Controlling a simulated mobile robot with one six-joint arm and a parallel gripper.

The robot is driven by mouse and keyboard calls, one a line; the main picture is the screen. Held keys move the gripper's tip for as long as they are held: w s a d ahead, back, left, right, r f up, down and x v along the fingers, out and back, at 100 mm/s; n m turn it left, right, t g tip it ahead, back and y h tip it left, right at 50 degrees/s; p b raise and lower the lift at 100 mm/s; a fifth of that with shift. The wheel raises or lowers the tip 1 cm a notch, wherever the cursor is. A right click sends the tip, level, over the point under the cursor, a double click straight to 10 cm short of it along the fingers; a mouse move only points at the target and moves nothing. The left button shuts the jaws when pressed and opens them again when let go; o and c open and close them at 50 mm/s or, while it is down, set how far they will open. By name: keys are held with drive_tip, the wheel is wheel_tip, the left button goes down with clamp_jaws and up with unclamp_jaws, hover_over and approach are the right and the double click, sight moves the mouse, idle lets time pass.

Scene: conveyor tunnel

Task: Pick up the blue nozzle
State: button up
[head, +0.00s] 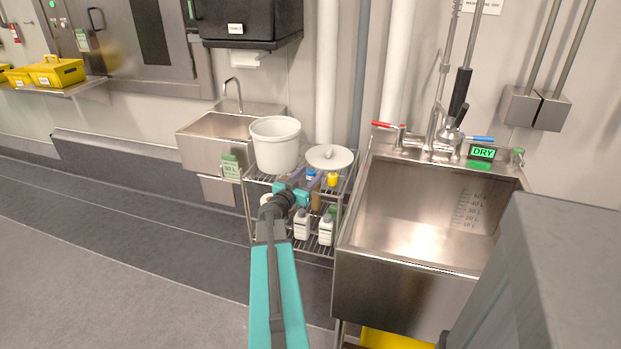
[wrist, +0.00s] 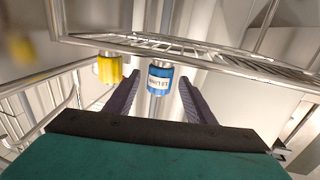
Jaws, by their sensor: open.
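The blue nozzle (head: 311,174) is a short blue cylinder with a pale label, on the wire rack's top shelf in the head view. In the wrist view the blue nozzle (wrist: 159,82) shows between the two dark fingers of my gripper (wrist: 160,96), near their tips. The fingers are open, with a gap on both sides of it. Whether it lies fully between them in depth, I cannot tell. In the head view my gripper (head: 301,182) is at the shelf, partly covering it. A yellow nozzle (head: 333,180) stands to the right; in the wrist view it (wrist: 110,69) is at left.
The wire rack (head: 338,208) also holds a white bucket (head: 276,147), a round white lid (head: 330,158) and white bottles (head: 325,229) below. A large steel sink (head: 405,215) is close on the right. A small sink (head: 205,145) is behind at left. Open floor lies at left.

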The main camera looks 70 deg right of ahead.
drive_tip(key=shift+s+d+f+p, duration=0.15)
drive_tip(key=shift+d+p, duration=0.15)
drive_tip(key=shift+d, duration=0.55)
drive_tip(key=shift+s+d+r+p, duration=0.1)
drive_tip(key=shift+d+p, duration=0.2)
drive_tip(key=shift+d, duration=0.55)
drive_tip(key=shift+s+d+f+p, duration=0.15)
drive_tip(key=shift+d+p, duration=0.15)
drive_tip(key=shift+d, duration=0.55)
drive_tip(key=shift+r, duration=0.1)
drive_tip(key=shift+c, duration=0.5)
drive_tip(key=c, duration=1.1)
